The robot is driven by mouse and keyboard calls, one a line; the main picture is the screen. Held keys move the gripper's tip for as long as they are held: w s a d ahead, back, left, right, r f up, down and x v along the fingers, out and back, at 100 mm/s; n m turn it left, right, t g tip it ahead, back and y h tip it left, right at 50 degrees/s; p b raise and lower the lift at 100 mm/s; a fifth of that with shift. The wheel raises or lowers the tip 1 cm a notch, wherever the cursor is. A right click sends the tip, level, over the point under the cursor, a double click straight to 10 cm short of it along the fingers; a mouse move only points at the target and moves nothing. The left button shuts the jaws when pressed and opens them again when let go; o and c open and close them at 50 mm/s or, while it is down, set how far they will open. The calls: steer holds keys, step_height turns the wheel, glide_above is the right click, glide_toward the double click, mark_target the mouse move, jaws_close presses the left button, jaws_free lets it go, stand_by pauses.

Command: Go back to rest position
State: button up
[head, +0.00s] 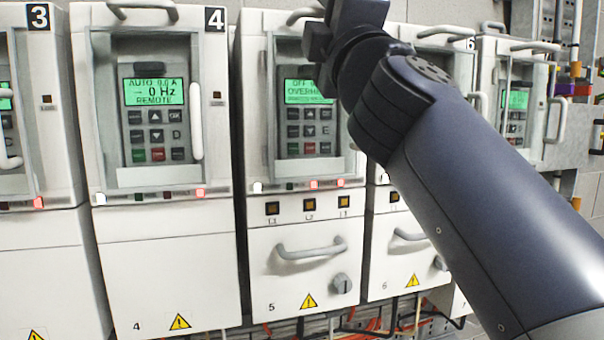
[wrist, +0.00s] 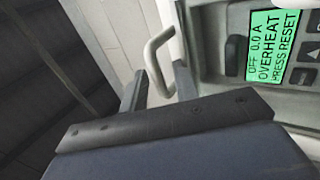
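My gripper (head: 318,40) is at the top of the head view, in front of the upper part of drive cabinet 5 (head: 285,235). In the wrist view my gripper (wrist: 160,72) shows two dark fingers spread apart, with nothing clearly held. A light grey handle (wrist: 152,50) shows between and beyond the fingers; whether they touch it I cannot tell. The green display (wrist: 272,42) there reads OFF 0.0 A, OVERHEAT, PRESS RESET. In the head view my arm partly covers this display (head: 302,92).
Drive cabinet 4 (head: 165,265) is left of it; its display (head: 151,91) reads AUTO 0.0 A, 0 Hz, REMOTE. Cabinet 3 (head: 40,260) is at the far left. Cabinet 6 (head: 398,265) is partly behind my arm. Drawer handles (head: 312,250) and door handles (head: 196,120) stick out from the row.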

steer(key=shift+x, duration=0.95)
steer(key=shift+s+d+p, duration=0.15)
steer(key=shift+s, duration=0.45)
steer(key=shift+s+d+p, duration=0.15)
steer(key=shift+s, duration=0.5)
steer(key=shift+d, duration=0.1)
